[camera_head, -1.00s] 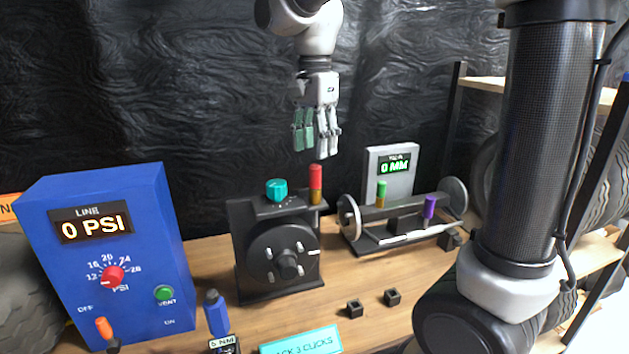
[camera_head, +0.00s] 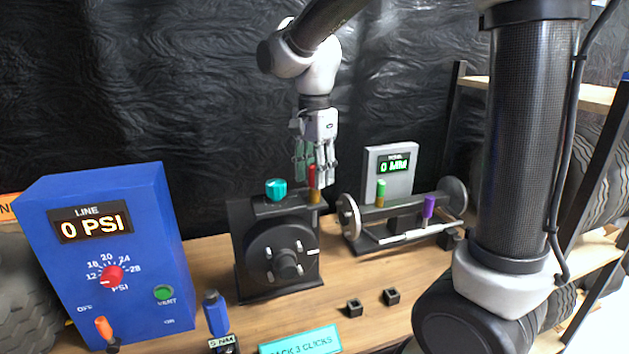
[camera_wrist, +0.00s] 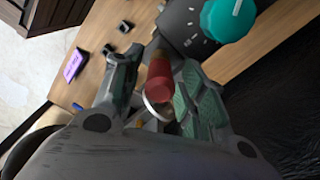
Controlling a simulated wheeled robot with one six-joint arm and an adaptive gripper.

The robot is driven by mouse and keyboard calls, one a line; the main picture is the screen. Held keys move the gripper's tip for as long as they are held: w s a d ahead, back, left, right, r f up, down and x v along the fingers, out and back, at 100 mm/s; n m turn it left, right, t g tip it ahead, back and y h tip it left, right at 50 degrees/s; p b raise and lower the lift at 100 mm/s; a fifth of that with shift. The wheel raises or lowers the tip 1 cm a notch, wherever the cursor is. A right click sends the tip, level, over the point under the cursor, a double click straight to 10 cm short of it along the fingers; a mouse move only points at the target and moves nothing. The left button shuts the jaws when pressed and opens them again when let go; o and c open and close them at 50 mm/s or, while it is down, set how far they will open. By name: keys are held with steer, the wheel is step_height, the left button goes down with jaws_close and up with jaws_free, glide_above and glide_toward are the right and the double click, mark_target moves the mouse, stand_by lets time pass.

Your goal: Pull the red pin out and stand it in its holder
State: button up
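The red pin (camera_head: 311,178) stands upright in a brass collar (camera_head: 314,196) at the right end of the black dial block (camera_head: 276,246). My gripper (camera_head: 314,178) points down over it, with its fingers around the pin's red top. In the wrist view, the red pin (camera_wrist: 159,82) lies between the green-padded fingers (camera_wrist: 158,95), which look apart, with a gap on the left side. Two small black square sockets, one left (camera_head: 354,308) and one right (camera_head: 391,297), stand on the table. I cannot tell which is the red pin's holder.
A teal knob (camera_head: 276,189) sits on the block just left of the pin. A roller stand with a green pin (camera_head: 381,193) and a purple pin (camera_head: 429,207) is to the right. A blue gauge box (camera_head: 110,255) stands left.

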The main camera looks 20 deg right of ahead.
jaws_close()
steer(key=shift+r, duration=0.1)
steer(key=shift+r, duration=2.65)
